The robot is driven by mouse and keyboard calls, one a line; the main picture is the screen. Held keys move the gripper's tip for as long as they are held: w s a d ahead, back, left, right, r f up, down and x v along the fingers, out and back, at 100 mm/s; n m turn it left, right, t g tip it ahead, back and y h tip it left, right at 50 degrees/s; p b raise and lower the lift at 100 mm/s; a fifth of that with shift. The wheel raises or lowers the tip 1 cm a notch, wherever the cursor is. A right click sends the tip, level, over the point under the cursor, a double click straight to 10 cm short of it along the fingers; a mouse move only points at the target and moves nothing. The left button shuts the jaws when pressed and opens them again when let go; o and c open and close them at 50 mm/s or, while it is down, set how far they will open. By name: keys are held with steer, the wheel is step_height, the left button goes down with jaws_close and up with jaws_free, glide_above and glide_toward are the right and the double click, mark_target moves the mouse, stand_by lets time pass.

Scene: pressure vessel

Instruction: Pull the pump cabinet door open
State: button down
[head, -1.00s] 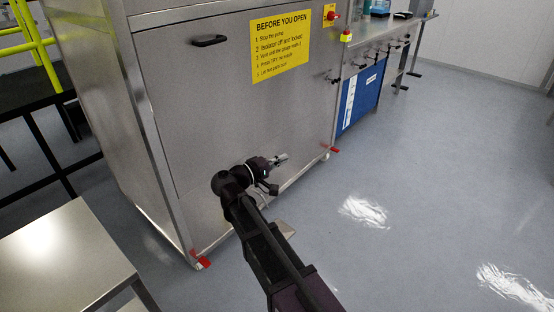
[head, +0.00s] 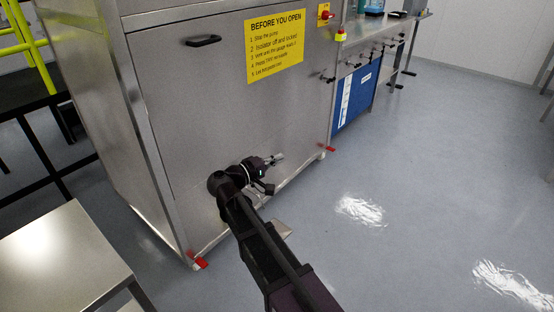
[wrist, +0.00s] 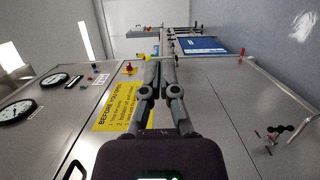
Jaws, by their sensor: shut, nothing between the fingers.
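The pump cabinet door (head: 190,110) is a flat grey steel panel and sits closed in its frame. Its black bar handle (head: 203,41) is at the door's upper left. In the wrist view the handle (wrist: 75,170) shows at the bottom edge, left of my gripper. My gripper (head: 277,158) is low in front of the door, well below and to the right of the handle. In the wrist view my gripper (wrist: 161,60) has its fingers together with nothing between them, apart from the handle.
A yellow "BEFORE YOU OPEN" sign (head: 275,47) is on the cabinet front. Red feet (head: 200,263) stick out at its base. A steel table (head: 60,255) stands at lower left, and a bench with a blue cabinet (head: 357,97) at right. The floor at right is clear.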

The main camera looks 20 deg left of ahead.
steer(key=shift+a, duration=0.15)
stand_by(0.6)
steer(key=s+a, duration=0.2)
steer(key=a, duration=1)
steer(key=shift+s+a, duration=0.15)
steer(key=shift+a, duration=0.2)
